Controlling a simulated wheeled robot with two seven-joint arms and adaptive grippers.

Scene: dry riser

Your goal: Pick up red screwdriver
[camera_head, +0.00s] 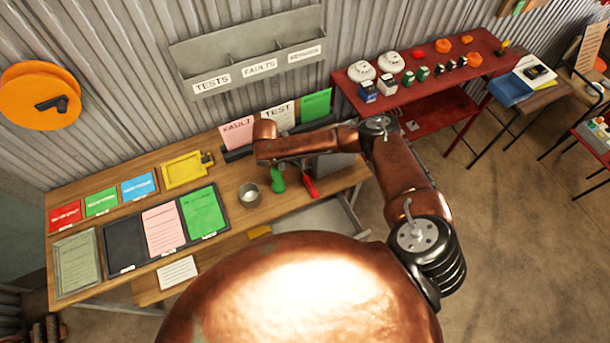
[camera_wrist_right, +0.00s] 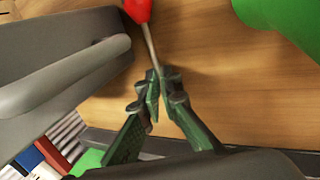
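The red screwdriver (camera_head: 311,188) lies near the right end of the wooden workbench, with its red handle toward me and its shaft pointing under my right arm. In the right wrist view its red handle (camera_wrist_right: 138,9) is at the top edge and its thin metal shaft runs down between my fingers. My right gripper (camera_wrist_right: 160,78) has its green-padded fingertips closed together around the shaft, away from the handle. In the head view my right arm hides most of this gripper. My left gripper is not in view.
A green-handled object (camera_head: 278,180) stands just left of the screwdriver. A grey box (camera_head: 336,165) with a handle is close on the right. A metal cup (camera_head: 248,193) and document trays (camera_head: 125,243) lie farther left. An open drawer (camera_head: 328,217) juts out below.

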